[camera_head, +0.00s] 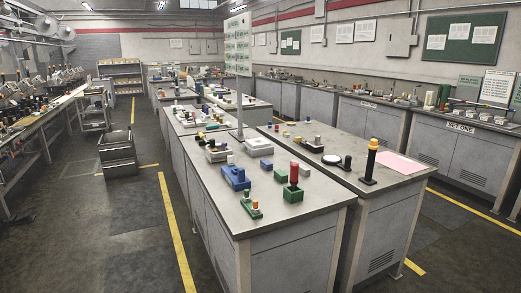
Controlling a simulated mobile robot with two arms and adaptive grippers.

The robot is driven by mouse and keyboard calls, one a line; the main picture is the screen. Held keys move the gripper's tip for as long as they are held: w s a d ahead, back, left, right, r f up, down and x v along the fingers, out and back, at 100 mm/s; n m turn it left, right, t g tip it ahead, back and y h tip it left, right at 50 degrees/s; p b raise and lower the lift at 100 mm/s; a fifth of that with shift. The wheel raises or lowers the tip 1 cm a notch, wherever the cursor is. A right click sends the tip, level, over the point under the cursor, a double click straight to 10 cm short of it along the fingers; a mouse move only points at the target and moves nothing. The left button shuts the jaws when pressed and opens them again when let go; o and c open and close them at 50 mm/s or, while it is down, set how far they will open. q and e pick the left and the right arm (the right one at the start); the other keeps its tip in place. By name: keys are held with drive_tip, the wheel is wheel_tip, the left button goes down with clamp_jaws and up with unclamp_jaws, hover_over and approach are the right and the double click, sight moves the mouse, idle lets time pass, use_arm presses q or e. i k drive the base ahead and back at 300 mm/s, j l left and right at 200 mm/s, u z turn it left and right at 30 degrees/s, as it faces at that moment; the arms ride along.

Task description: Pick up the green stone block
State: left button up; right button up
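Two green items stand near the front edge of the nearest grey workbench (262,222). One is a dark green block (293,194) with a red cylinder (294,172) upright on it. The other is a smaller, lower green piece (249,212) with orange and white parts on top, to the left. I cannot tell whether either one is stone.
A blue fixture (236,178) stands behind the small green piece. A white square device (259,146) sits farther back. On the adjoining right bench are a black and orange post (370,162) and a pink sheet (400,164). A floor aisle runs along the left.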

sight(281, 177)
drive_tip(key=i+j+u, duration=0.1)
drive_tip(key=i+j, duration=0.15)
drive_tip(key=i, duration=0.15)
drive_tip(key=i+j, duration=0.2)
drive_tip(key=i, duration=0.2)
drive_tip(key=i+j+u, duration=0.15)
drive_tip(key=i, duration=0.25)
drive_tip(key=j, duration=0.1)
